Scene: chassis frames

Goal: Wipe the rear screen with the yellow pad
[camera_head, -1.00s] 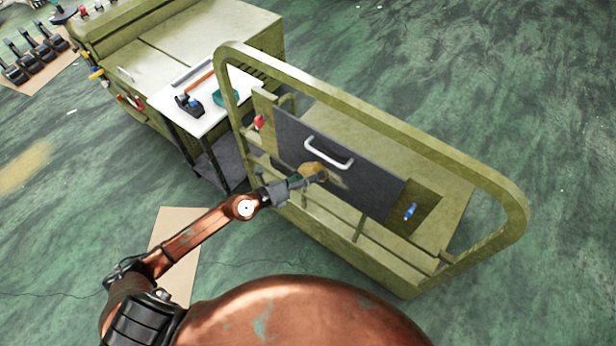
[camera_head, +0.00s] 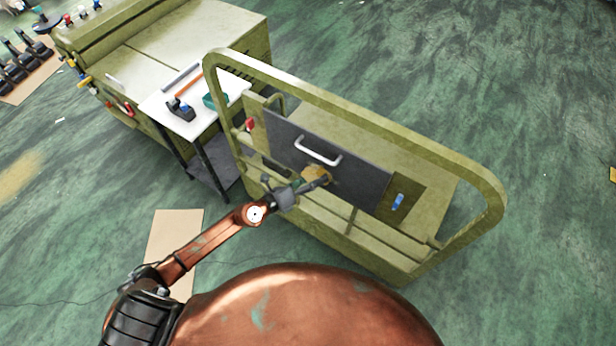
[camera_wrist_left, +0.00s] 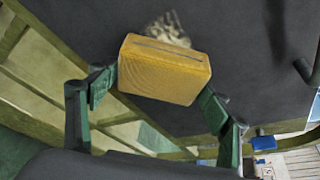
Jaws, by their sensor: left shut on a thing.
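The rear screen (camera_head: 350,180) is a dark grey panel with a white handle (camera_head: 318,150), mounted inside an olive-green tubular frame (camera_head: 380,118). My left gripper (camera_head: 320,180) is shut on the yellow pad (camera_head: 314,172), at the screen's face below the handle. In the left wrist view the pad (camera_wrist_left: 165,70) sits between the two green fingers, and the dark screen (camera_wrist_left: 225,50) lies behind it. A pale smudge (camera_wrist_left: 168,28) shows on the screen just beyond the pad's edge. I cannot tell whether the pad touches the screen. My right gripper is not in view.
A white side table (camera_head: 190,122) with tools and a teal tray (camera_head: 215,99) stands left of the frame. An olive cabinet (camera_head: 185,45) is behind it. A blue item (camera_head: 398,201) and a red one (camera_head: 250,124) sit at the screen's sides. Green floor is open to the right.

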